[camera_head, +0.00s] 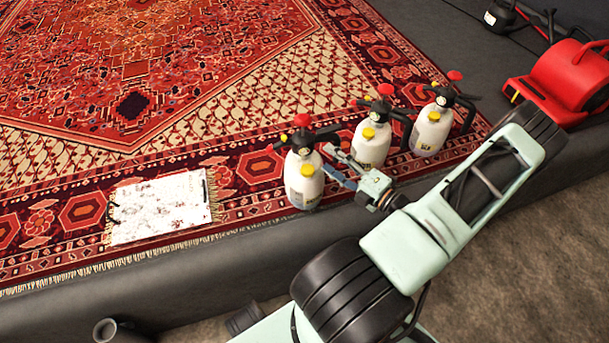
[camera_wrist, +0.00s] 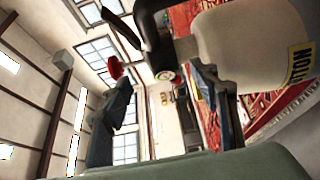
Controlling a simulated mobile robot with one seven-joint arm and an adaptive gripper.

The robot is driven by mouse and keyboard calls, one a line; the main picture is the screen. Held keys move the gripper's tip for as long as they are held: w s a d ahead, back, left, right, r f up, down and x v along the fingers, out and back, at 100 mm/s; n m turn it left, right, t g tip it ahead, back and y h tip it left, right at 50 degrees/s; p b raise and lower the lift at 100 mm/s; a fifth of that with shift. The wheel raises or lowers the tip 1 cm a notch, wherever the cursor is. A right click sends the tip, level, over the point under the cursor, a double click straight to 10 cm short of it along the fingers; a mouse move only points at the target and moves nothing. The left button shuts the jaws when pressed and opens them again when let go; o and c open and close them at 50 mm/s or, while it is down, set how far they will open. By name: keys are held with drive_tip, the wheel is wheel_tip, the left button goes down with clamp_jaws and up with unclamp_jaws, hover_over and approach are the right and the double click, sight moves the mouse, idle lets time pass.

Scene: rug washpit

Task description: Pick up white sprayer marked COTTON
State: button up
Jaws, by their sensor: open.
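Three white sprayers with black pump tops, red knobs and yellow caps stand upright in a row on the rug's edge: left sprayer (camera_head: 303,184), middle sprayer (camera_head: 370,147) and right sprayer (camera_head: 430,132). Their labels are too small to read in the head view. My gripper (camera_head: 330,160) is open and empty, its fingers pointing at the left sprayer from its right side. In the wrist view, a white sprayer body (camera_wrist: 265,45) with a yellow label ending in "TTON" is close at upper right, partly behind one finger of my gripper (camera_wrist: 160,80). It appears to be the left sprayer.
A patterned red rug (camera_head: 240,80) covers the dark platform. A red machine (camera_head: 568,80) stands at the right. The platform's raised edge (camera_head: 200,262) runs along the near side.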

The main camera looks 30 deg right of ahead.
sight(312, 147)
drive_tip(key=x, duration=0.1)
drive_tip(key=b+x, duration=0.1)
drive_tip(key=x, duration=0.3)
drive_tip(key=shift+f+b, duration=0.25)
drive_tip(key=shift+b, duration=0.15)
drive_tip(key=shift+w+a+r, duration=0.1)
drive_tip(key=shift+w, duration=0.25)
clamp_jaws()
drive_tip(key=shift+r, duration=0.2)
